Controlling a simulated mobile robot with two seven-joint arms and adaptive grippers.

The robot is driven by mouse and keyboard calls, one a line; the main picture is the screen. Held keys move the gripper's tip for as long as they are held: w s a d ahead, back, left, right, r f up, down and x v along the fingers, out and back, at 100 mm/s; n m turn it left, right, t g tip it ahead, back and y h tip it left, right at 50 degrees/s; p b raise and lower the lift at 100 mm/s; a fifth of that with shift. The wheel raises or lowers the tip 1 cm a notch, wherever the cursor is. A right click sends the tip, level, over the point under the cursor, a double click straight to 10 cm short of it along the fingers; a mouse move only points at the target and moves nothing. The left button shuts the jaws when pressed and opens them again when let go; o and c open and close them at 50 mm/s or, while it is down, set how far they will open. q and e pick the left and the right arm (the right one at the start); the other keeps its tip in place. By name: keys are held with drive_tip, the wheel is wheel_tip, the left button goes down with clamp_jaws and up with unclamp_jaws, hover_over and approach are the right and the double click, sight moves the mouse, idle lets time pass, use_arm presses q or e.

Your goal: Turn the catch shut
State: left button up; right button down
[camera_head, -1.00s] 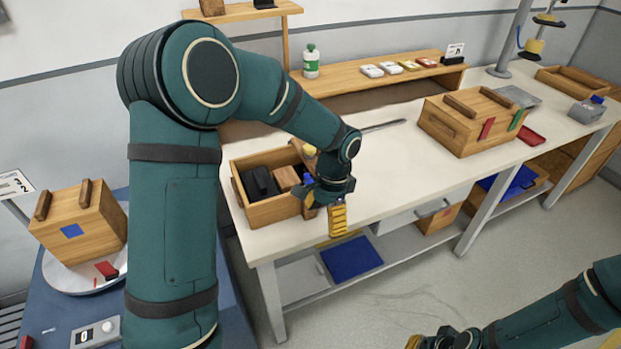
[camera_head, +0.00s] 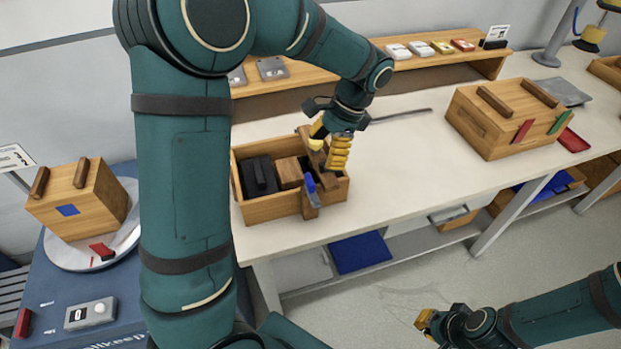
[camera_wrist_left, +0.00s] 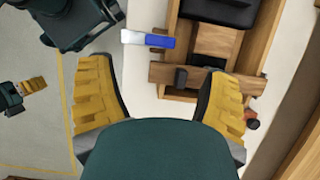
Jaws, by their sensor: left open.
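An open wooden box (camera_head: 265,208) stands on the white bench. A wooden bar (camera_head: 311,150) crosses it near its right end, and a blue lever (camera_head: 310,183) stands at its front right. In the left wrist view the lever (camera_wrist_left: 148,39) is white and blue and sticks out past the box's side, near the bar (camera_wrist_left: 205,78). I cannot tell for sure which part is the catch. My left gripper (camera_head: 328,144) is open above the box's right end, its yellow fingers spread apart and empty. My right gripper (camera_head: 430,322) is low over the floor; its jaw state is unclear.
Inside the box lie a black block (camera_head: 260,176) and a wooden block. A closed wooden box (camera_head: 480,130) with red and green tabs stands further right. Another box (camera_head: 75,215) sits on a round plate at left. The bench between the two bench boxes is mostly clear.

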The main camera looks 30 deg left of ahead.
sight(310, 179)
use_arm(q)
drive_tip(key=b+x, duration=0.1)
drive_tip(key=x, duration=0.8)
drive_tip(key=shift+f+b, duration=0.15)
drive_tip(key=shift+b, duration=0.15)
drive_tip(key=c, duration=1.2)
